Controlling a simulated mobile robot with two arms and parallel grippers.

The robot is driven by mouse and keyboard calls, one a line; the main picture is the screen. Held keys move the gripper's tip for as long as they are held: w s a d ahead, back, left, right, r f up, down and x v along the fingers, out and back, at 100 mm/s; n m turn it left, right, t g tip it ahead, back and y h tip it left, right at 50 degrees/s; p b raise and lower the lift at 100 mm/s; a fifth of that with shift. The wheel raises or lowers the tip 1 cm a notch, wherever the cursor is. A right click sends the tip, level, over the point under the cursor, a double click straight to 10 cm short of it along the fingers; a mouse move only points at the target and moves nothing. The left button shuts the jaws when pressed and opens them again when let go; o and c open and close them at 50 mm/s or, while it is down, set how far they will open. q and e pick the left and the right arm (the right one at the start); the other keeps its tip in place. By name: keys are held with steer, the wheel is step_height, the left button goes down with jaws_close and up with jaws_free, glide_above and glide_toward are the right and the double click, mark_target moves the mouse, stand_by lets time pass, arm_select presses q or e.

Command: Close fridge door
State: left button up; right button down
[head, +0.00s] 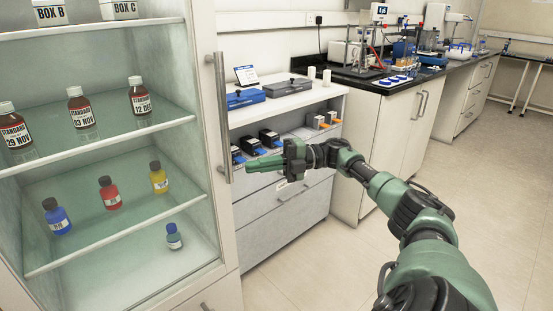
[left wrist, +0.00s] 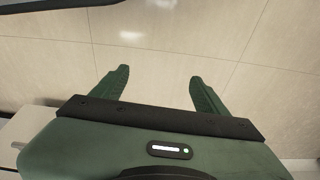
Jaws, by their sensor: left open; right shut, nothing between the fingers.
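The white fridge fills the left of the head view, with bottles on its glass shelves. Its door (head: 204,100) has a pale frame along the right side and a long vertical metal handle (head: 222,120). The door looks in line with the fridge front; I cannot make out a clear gap. My right gripper (head: 262,164) is shut and empty, its fingers pointing left, just right of the handle's lower end and seemingly apart from it. My left gripper (left wrist: 160,88) is open and empty above floor in the left wrist view; it is out of the head view.
A drawer cabinet (head: 285,208) with blue and black devices on it stands right of the fridge, behind my right gripper. A dark-topped lab bench (head: 385,130) with instruments runs along the back wall. The tiled floor (head: 500,190) at the right is clear.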

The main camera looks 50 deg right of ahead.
arm_select(q)
steer(key=w+b+v, duration=0.2)
steer(key=v, duration=0.6)
steer(key=shift+r, duration=0.35)
arm_select(e)
steer(key=d, duration=0.6)
steer(key=shift+s+d, duration=0.25)
steer(key=shift+r, duration=0.1)
